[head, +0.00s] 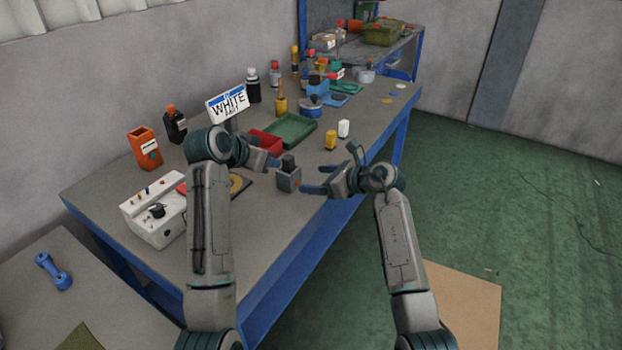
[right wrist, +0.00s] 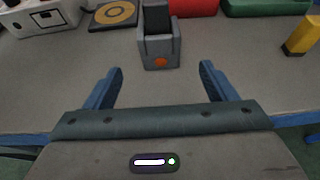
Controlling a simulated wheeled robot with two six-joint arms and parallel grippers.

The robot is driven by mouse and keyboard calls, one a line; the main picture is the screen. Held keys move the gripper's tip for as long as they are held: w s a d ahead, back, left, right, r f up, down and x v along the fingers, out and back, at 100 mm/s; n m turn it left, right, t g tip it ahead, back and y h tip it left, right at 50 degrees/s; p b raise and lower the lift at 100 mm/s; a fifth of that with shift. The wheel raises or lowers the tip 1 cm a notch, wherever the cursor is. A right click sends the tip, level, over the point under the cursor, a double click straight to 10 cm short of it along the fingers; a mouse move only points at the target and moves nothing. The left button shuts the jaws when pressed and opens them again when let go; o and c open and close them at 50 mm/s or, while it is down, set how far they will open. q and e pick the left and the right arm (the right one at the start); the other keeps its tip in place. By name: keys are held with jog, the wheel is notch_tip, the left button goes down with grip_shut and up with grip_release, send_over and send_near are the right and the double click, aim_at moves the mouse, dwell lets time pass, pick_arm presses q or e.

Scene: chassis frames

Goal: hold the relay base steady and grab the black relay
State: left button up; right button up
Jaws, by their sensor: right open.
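The relay base (head: 289,180) is a small grey holder near the table's front edge, with an orange dot on its front in the right wrist view (right wrist: 160,50). The black relay (head: 289,161) stands upright in it, and it also shows in the right wrist view (right wrist: 156,19). My left gripper (head: 276,162) is at the left of the base, close to the relay; I cannot tell whether it touches or how wide its jaws are. My right gripper (head: 330,170) is open and empty to the right of the base. Its fingers (right wrist: 161,70) point at the base, which is just beyond them.
A red bin (head: 265,142) and a green tray (head: 290,130) lie behind the base. A yellow block (head: 331,140) and a white block (head: 343,128) stand to the right. A white control box (head: 155,214) and a plate with a yellow ring (right wrist: 113,14) are left.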

aim_at(296, 178)
jog(key=x, duration=1)
jog(key=shift+w+a+f, duration=0.15)
jog(key=c, duration=1.1)
